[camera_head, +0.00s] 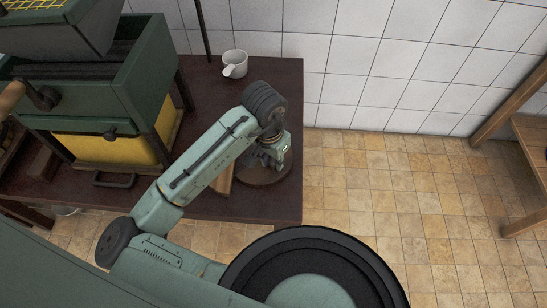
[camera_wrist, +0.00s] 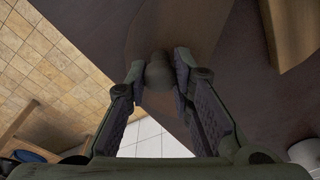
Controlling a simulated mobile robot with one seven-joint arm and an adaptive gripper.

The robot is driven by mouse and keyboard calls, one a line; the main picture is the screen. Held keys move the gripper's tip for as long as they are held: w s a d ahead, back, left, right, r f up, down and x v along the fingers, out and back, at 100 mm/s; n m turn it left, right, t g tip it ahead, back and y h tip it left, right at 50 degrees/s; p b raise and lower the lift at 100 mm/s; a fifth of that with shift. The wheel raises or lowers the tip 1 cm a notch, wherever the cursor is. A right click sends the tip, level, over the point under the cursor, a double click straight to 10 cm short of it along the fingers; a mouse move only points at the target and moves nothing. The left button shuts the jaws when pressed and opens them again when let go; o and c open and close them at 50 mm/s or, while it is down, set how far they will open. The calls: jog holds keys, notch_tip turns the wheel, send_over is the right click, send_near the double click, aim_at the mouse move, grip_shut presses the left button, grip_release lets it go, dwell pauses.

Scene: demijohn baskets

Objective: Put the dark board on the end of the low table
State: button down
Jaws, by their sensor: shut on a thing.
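The dark board (camera_head: 256,177) is a round dark-brown disc at the right end of the low table (camera_head: 250,207). In the wrist view the board (camera_wrist: 180,28) shows as a rounded brown shape with a knob standing on it. My gripper (camera_head: 268,158) is above the board, and its fingers (camera_wrist: 160,76) are closed on either side of the knob. The board lies close to the table's right edge. I cannot tell whether it rests on the tabletop or hangs just above it. My arm hides part of the board in the head view.
A wooden block (camera_head: 222,181) lies just left of the board. A white mug (camera_head: 235,64) stands at the table's back. A green machine with a yellow panel (camera_head: 112,150) fills the left. Tiled floor (camera_head: 380,185) is free to the right, up to a wooden stand (camera_head: 530,140).

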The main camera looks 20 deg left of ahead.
aim_at(270, 171)
jog(key=shift+f, duration=0.2)
jog(key=c, duration=1.4)
grip_release()
jog(key=shift+r, duration=0.1)
notch_tip(270, 171, up, 12)
jog(key=s, duration=0.1)
jog(key=shift+s+a+p, duration=0.2)
jog(key=shift+a+p, duration=0.05)
jog(key=shift+p, duration=0.15)
jog(key=shift+r, duration=0.1)
